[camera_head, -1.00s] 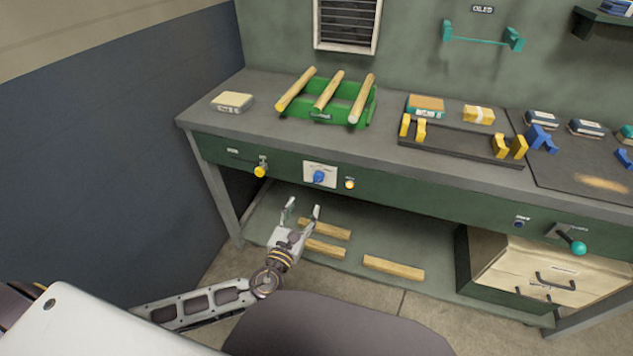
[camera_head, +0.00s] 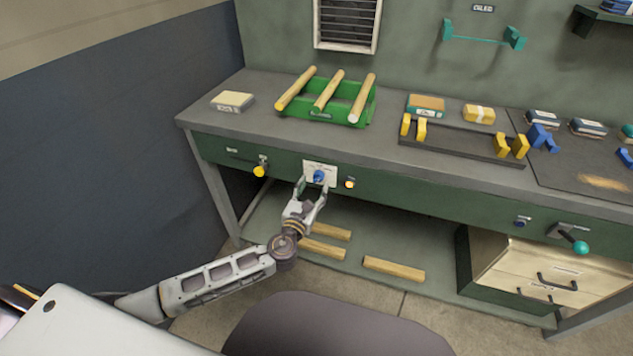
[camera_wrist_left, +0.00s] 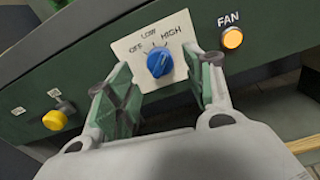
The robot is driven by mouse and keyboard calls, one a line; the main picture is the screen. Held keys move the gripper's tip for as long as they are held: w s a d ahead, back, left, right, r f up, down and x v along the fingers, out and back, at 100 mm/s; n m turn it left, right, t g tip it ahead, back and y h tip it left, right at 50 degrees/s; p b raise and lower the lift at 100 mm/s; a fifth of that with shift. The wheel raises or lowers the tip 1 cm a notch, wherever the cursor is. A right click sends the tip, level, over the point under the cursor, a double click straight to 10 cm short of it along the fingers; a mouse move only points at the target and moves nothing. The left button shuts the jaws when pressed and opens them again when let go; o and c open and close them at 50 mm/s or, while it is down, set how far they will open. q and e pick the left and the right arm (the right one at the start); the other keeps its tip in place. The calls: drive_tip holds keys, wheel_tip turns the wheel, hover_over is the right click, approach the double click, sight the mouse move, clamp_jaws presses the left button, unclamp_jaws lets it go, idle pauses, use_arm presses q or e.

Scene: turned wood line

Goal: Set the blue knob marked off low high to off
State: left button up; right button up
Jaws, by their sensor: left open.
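The blue knob (camera_head: 319,176) sits on a white plate on the front panel of the bench. In the left wrist view the knob (camera_wrist_left: 160,62) has OFF, LOW and HIGH printed in an arc above it. Its ridge looks tilted toward HIGH, but this is hard to read. My left gripper (camera_head: 314,185) is open in front of the plate. In the left wrist view its fingers (camera_wrist_left: 157,70) stand on either side of the knob, with gaps on both sides. My right gripper is not in view.
A lit orange FAN light (camera_wrist_left: 232,38) is just right of the plate. A yellow knob (camera_head: 260,171) sticks out to the left. Wooden pieces (camera_head: 393,268) lie on the shelf below. A green rack (camera_head: 350,105) with wooden rods stands on the bench top.

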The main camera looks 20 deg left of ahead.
sight(316, 181)
use_arm(q)
drive_tip(key=shift+w, duration=1.9)
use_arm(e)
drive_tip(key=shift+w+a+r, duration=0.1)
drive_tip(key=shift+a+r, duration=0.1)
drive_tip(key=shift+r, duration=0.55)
use_arm(q)
drive_tip(key=c, duration=1)
